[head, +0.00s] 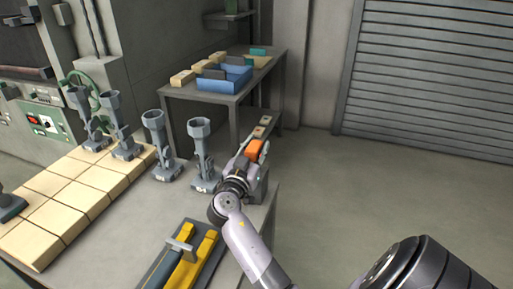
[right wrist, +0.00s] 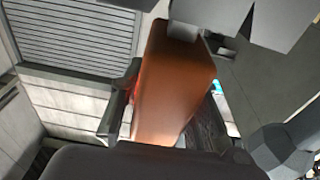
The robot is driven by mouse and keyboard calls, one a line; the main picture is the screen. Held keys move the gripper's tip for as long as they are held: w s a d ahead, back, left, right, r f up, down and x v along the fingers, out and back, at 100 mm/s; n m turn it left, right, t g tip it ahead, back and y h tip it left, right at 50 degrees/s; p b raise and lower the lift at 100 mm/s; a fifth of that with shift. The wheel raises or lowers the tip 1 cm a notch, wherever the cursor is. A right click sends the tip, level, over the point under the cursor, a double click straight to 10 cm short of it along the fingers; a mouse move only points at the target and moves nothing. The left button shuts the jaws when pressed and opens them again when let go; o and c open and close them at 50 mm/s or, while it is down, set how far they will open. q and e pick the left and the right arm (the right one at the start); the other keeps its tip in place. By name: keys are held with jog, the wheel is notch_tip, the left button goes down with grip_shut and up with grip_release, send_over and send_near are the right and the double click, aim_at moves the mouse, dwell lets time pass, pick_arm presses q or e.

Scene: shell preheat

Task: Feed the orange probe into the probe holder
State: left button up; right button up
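The orange probe (head: 254,147) is a block-shaped orange piece near the right edge of the workbench. My right gripper (head: 252,149) is around it, and the right wrist view shows the probe (right wrist: 176,85) between the two fingers (right wrist: 172,118), which appear to press on its sides. A grey blocky part (right wrist: 205,12) is close to the probe's far end in that view; I cannot tell whether they touch. A dark grey block (head: 258,183) shows beside the gripper at the bench edge. I cannot tell for sure which part is the probe holder. My left gripper is out of view.
Several grey funnel-topped stands (head: 201,150) stand along the bench, one close left of my right gripper. Cream tiles (head: 62,192) cover the left. A tray with yellow bars (head: 188,258) lies in front. A back table holds a blue bin (head: 224,80). The floor at right is clear.

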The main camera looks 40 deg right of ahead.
jog(key=o, duration=0.5)
jog(key=shift+a, duration=0.15)
jog(key=v, duration=1.1)
jog(key=shift+s+a, duration=0.2)
jog(key=shift+a, duration=0.15)
